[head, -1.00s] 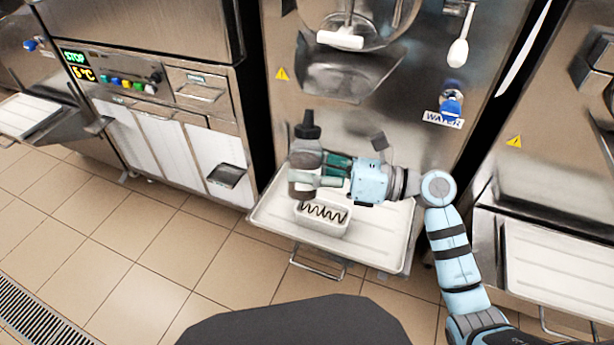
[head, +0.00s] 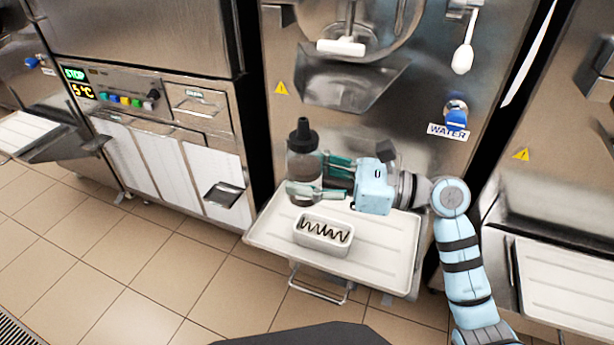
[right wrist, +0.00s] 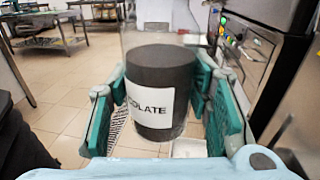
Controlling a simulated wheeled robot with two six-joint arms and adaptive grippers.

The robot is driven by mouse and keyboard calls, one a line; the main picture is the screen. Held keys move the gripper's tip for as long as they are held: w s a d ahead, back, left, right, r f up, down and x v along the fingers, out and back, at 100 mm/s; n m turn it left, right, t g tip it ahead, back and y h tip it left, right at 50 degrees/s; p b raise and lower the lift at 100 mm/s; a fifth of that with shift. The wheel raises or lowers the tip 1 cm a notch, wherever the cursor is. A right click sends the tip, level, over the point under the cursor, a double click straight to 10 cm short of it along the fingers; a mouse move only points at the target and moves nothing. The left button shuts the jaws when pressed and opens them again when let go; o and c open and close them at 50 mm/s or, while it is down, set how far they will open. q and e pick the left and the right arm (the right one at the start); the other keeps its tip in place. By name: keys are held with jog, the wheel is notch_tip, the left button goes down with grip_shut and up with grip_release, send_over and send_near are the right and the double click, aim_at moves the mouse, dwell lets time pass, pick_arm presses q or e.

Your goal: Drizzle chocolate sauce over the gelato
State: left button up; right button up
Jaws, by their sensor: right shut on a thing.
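A clear squeeze bottle of dark sauce (head: 304,163) with a black nozzle cap stands upright in my right gripper (head: 320,180), which is shut on it. The right wrist view shows the bottle (right wrist: 160,85) between the green fingers, with a label partly reading "CHOCOLATE". A white rectangular tub of gelato (head: 322,242) sits on the white tray (head: 385,258), with a dark zigzag of sauce on its pale top. The bottle is above and behind the tub, nozzle up. Whether its base touches the tray is hard to tell. My left gripper is not in view.
The tray sits in front of a steel batch freezer (head: 400,110) with a spout chute (head: 350,85), a white-handled lever and a blue water knob (head: 456,117). Another tray (head: 565,285) is at the right. The tray's right half is clear.

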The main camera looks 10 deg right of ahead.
pick_arm(q)
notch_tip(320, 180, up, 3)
jog(key=p, duration=0.2)
jog(key=shift+p, duration=0.4)
pick_arm(e)
jog(key=s+a, duration=0.2)
jog(key=s, duration=1.2)
jog(key=shift+s+a, duration=0.3)
jog(key=shift+s, duration=0.1)
jog(key=w+d+m+t+h, duration=0.25)
jog(key=w+d+t, duration=0.2)
jog(key=d, duration=0.85)
pick_arm(q)
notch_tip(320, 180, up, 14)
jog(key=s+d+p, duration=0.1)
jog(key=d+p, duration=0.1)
jog(key=p, duration=1.2)
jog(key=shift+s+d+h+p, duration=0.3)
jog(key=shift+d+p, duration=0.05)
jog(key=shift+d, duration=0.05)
pick_arm(e)
notch_tip(320, 180, up, 10)
jog(key=shift+w+a+f+g, duration=0.2)
jog(key=shift+w+g, duration=0.1)
jog(key=shift+g, duration=0.15)
